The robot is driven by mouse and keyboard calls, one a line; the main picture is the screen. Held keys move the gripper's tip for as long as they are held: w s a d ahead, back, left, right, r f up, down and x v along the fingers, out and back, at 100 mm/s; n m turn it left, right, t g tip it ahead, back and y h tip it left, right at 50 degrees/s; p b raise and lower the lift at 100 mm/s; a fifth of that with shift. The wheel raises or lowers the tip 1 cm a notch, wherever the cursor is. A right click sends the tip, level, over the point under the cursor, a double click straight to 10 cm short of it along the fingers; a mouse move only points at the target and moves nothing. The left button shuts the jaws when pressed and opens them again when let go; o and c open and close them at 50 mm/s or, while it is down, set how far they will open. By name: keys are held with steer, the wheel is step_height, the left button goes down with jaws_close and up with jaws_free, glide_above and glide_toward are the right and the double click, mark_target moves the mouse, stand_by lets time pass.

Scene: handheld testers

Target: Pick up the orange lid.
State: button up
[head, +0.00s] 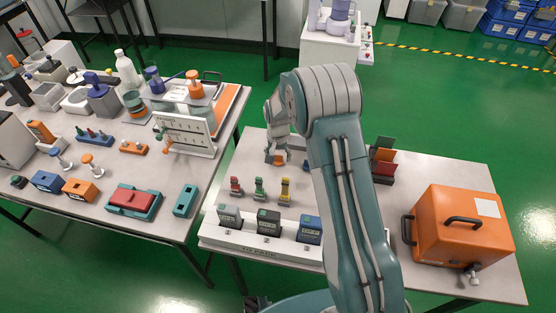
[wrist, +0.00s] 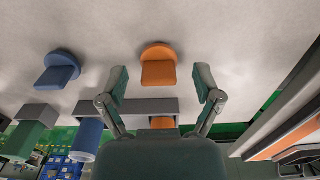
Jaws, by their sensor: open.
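The orange lid (wrist: 158,68) lies on the pale tabletop in the wrist view, a round disc with a block-shaped grip. My gripper (wrist: 160,84) is open, with one finger on each side of the lid's line and clear space between each finger and the lid. Nothing is held. In the head view my gripper (head: 276,152) is low over the back left of the right-hand table, with a small orange patch (head: 281,161) at its tips, probably the lid. A similar blue lid (wrist: 58,72) lies to the left in the wrist view.
A grey holder with green, blue (wrist: 88,138) and orange cylinders is near the lids. In the head view, testers (head: 268,222) stand in a white stand, with small coloured pieces (head: 259,190) behind. An orange case (head: 465,225) is at right. A crowded table (head: 95,215) stands left across a gap.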

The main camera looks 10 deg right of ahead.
steer(key=shift+f, duration=0.15)
steer(key=c, duration=0.8)
steer(key=shift+c, duration=0.2)
